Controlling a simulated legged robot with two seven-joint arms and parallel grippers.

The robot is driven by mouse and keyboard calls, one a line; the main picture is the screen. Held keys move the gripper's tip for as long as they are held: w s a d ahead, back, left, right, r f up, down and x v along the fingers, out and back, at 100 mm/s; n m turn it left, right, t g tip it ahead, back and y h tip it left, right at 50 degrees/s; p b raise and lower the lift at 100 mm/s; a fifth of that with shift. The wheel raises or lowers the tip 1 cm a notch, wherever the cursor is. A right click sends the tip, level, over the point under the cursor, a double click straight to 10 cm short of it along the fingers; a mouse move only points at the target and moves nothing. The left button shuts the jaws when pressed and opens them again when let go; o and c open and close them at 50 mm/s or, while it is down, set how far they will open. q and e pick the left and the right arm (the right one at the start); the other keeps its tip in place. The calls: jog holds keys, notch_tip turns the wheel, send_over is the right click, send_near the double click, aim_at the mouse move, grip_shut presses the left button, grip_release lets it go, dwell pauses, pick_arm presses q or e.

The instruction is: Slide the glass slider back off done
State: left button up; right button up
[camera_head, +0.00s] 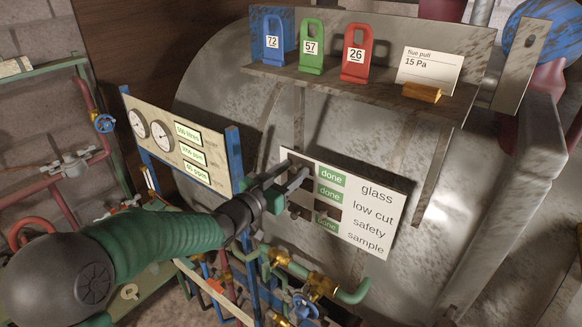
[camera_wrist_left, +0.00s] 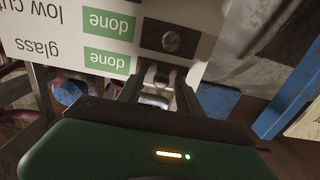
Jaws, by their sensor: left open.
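The white slider board (camera_head: 372,212) lists glass, low cut, safety and sample. The glass row's green "done" label (camera_head: 332,177) is uncovered, and it also shows in the upside-down wrist view (camera_wrist_left: 107,62). My left gripper (camera_head: 300,178) is open at the left end of that row. In the wrist view its fingers (camera_wrist_left: 160,90) straddle the glass slider's knob (camera_wrist_left: 160,75); I cannot tell whether they touch it. The low cut slider (camera_wrist_left: 168,39) sits beside its uncovered "done" label (camera_wrist_left: 110,22). A brown slider (camera_head: 327,211) covers the safety label. My right gripper is not in view.
A gauge panel (camera_head: 178,145) on blue posts stands left of the board. Pipes and brass valves (camera_head: 320,284) run below. A shelf (camera_head: 350,88) above holds blue, green and red numbered tags and a flue pull card (camera_head: 430,70). The metal drum (camera_head: 225,85) lies behind.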

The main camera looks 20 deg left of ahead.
pick_arm(q)
jog(key=shift+s+d+r, duration=0.1)
jog(key=shift+s+d, duration=0.05)
jog(key=shift+d, duration=0.05)
jog(key=shift+w+a+f, duration=0.2)
jog(key=shift+w+a, duration=0.05)
jog(key=shift+w, duration=0.1)
jog(key=c, duration=0.5)
jog(key=shift+a, duration=0.15)
jog(key=shift+c, duration=1.1)
grip_shut()
jog(key=shift+d, duration=0.2)
jog(key=shift+r, duration=0.1)
